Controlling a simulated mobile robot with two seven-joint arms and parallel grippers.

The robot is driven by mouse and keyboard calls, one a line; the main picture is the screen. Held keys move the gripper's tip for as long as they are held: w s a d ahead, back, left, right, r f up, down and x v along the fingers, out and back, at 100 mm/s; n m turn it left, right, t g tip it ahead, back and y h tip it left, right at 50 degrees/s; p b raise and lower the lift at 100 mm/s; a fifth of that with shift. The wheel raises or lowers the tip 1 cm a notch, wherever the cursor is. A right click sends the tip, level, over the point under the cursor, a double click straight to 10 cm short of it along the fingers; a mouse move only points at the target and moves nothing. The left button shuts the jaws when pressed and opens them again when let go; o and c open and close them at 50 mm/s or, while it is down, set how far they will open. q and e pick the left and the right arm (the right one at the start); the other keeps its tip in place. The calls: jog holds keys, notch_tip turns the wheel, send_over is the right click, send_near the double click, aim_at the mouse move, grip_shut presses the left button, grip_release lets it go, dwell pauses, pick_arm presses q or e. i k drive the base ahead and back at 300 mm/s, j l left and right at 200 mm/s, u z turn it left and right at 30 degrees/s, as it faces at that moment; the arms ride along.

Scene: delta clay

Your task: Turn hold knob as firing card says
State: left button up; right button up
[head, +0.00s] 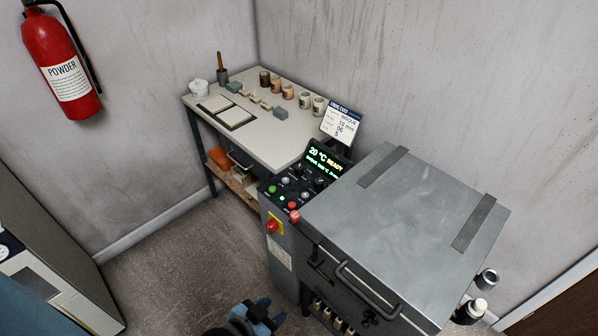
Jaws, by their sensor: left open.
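The firing card (341,125) stands upright behind the control panel. It has a dark header and white lines; one line seems to read 10 min, but the small print is hard to read. The panel (293,193) on the kiln's left side carries small knobs and coloured buttons. A dark knob (320,183) sits below the display; the labels are too small to tell which knob is hold. The display (325,161) reads 20 °C READY. My left gripper (265,312) is at the bottom edge, open and empty, low and well apart from the panel. My right gripper is not in view.
The grey kiln (420,200) has a flat lid and a front handle (365,290). A red emergency button (272,227) is on its near corner. A worktable (265,140) with cups and tiles stands behind. The floor (190,250) at left is clear.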

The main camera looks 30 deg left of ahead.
aim_at(319, 183)
jog(key=i+j, duration=0.1)
jog(key=j, duration=0.35)
jog(key=i+j+u, duration=0.15)
jog(key=j, duration=0.7)
jog(key=i+j+u, duration=0.1)
jog(key=j, duration=0.3)
jog(key=i+j+u, duration=0.1)
jog(key=j, duration=0.3)
jog(key=i+j, duration=0.25)
jog(key=j, duration=0.15)
